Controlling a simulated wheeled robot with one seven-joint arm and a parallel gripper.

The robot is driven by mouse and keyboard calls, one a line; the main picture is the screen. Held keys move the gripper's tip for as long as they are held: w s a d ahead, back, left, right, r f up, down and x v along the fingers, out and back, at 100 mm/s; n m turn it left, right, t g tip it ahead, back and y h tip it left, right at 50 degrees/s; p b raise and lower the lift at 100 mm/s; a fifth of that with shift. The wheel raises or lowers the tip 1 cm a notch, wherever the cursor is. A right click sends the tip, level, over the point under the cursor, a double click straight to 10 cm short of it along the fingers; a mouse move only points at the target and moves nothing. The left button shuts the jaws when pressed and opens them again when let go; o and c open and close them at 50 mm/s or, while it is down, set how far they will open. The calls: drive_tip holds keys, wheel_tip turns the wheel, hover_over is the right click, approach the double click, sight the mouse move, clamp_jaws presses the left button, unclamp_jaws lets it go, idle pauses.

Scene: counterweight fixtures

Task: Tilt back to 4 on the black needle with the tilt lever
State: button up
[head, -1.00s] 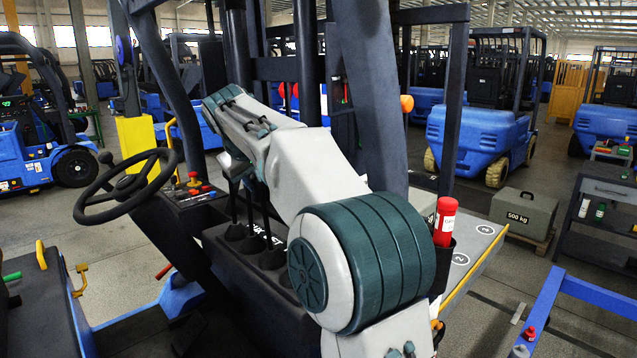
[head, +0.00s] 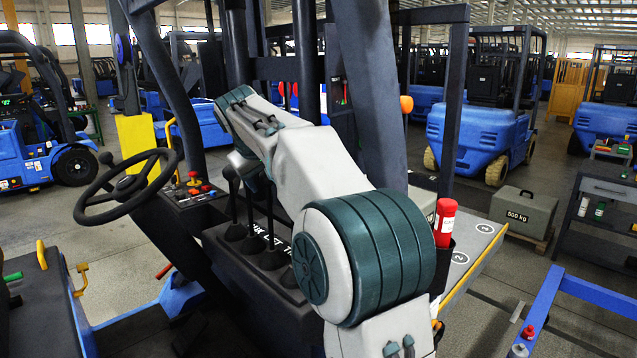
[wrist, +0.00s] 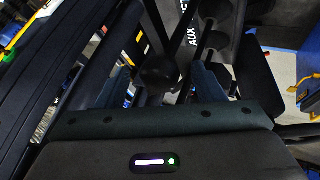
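Several black levers rise from rubber boots on the console (head: 262,247) in the head view. Lettering by the boots is partly covered, so I cannot tell which one is the tilt lever. The leftmost lever's round knob (head: 232,174) shows just below the end of my arm. In the wrist view my gripper (wrist: 160,83) has its two blue-grey fingers apart. A dark round knob (wrist: 160,72) appears between or just beyond them; contact cannot be told. "AUX" lettering shows beyond it. No black needle or readable scale is in view.
A steering wheel (head: 128,188) stands left of the console, beside a small panel with red buttons (head: 204,189). Dark mast posts rise close behind my arm. A red bottle (head: 445,222) sits in a holder at the right. A 500 kg weight (head: 523,211) stands on the floor beyond.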

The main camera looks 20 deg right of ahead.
drive_tip(key=p+v, duration=0.3)
drive_tip(key=v, duration=0.7)
drive_tip(key=shift+p, duration=0.35)
